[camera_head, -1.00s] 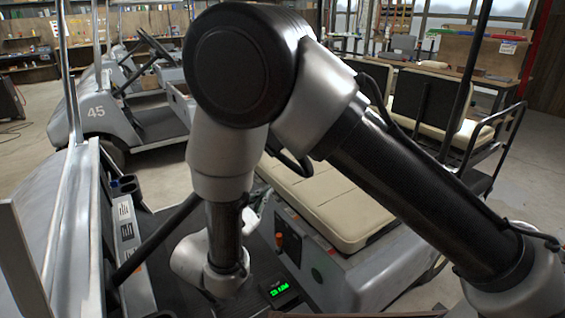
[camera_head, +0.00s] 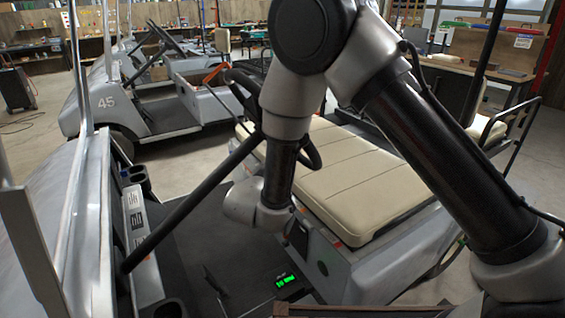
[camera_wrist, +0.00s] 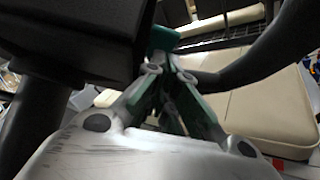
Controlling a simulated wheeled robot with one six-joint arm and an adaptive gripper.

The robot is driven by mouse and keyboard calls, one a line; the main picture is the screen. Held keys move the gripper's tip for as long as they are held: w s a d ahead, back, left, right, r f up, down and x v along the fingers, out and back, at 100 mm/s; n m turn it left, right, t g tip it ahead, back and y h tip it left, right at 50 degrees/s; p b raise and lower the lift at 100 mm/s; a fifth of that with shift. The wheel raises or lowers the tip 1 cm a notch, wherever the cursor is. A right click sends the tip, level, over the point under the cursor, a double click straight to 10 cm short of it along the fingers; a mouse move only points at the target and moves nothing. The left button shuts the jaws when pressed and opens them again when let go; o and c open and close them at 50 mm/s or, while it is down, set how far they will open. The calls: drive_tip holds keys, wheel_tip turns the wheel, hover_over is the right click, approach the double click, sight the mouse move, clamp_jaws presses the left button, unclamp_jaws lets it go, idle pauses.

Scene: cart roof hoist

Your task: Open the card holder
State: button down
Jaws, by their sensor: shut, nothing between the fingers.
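A dark box-like piece (camera_wrist: 70,45) fills the upper left of the wrist view, close beside my fingers. It may be the card holder at the hub of the steering wheel, but I cannot be sure; no lid or opening is clear. The black steering wheel (camera_head: 312,150) is partly behind my arm in the head view, and its rim (camera_wrist: 265,60) curves across the right of the wrist view. My gripper (camera_wrist: 163,42) is shut and empty, its green-padded fingertips near the dark box's right edge. Whether they touch cannot be told. My gripper is hidden in the head view.
The cream seat (camera_head: 345,180) lies right of my arm, above a small green-lit display (camera_head: 286,281). The dashboard (camera_head: 140,235) and roof posts (camera_head: 78,110) stand at the left. Another cart (camera_head: 105,102) marked 45 is behind.

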drive_tip(key=shift+d, duration=0.1)
drive_tip(key=shift+w+d+r+n+t+y, duration=0.25)
drive_tip(key=shift+w+d+r+n+t, duration=0.1)
drive_tip(key=shift+d+n, duration=0.2)
drive_tip(key=shift+w+d+r+n+t+y, duration=0.3)
drive_tip(key=shift+d+n, duration=0.15)
drive_tip(key=shift+n, duration=0.1)
